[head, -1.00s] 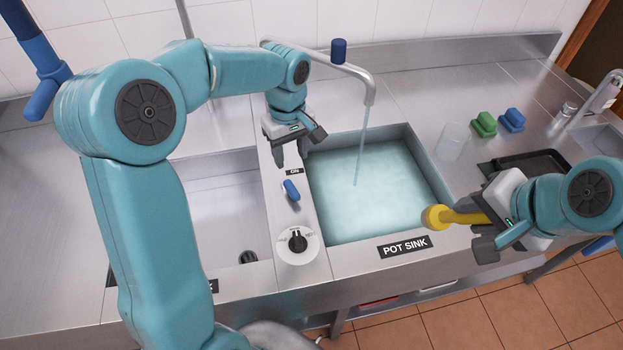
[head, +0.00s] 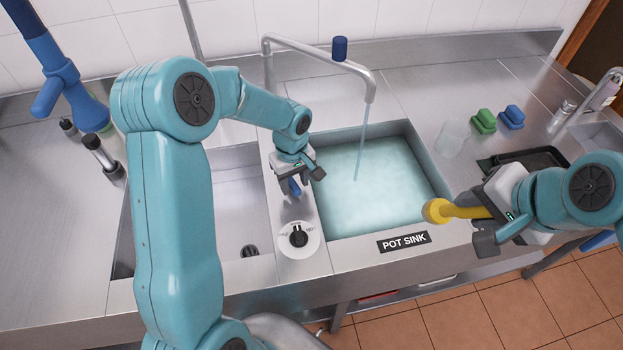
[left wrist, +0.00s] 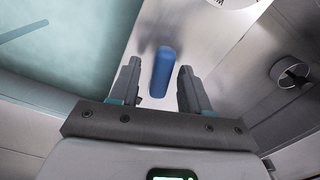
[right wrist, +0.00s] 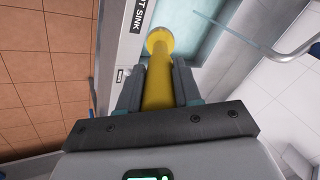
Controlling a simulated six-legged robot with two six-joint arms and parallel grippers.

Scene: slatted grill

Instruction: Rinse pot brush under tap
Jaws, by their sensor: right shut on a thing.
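The yellow pot brush (head: 462,211) is held in my right gripper (head: 486,213), near the right rim of the pot sink. In the right wrist view the brush (right wrist: 158,80) lies between both fingers (right wrist: 157,85), its round end pointing away. The tap (head: 368,90) runs a thin stream of water into the pot sink (head: 440,165), which holds cloudy, pale blue water. The brush is apart from the stream. My left gripper (head: 297,186) is open over the blue lever (head: 294,187) on the sink's left ledge. In the left wrist view the lever (left wrist: 162,72) stands between the open fingers (left wrist: 158,85).
A dial (head: 299,239) sits on the ledge in front of the lever. An empty basin (head: 238,215) is on the left. A clear glass (head: 452,138), a green sponge (head: 483,121), a blue sponge (head: 511,117) and a black tray (head: 545,157) are right of the pot sink.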

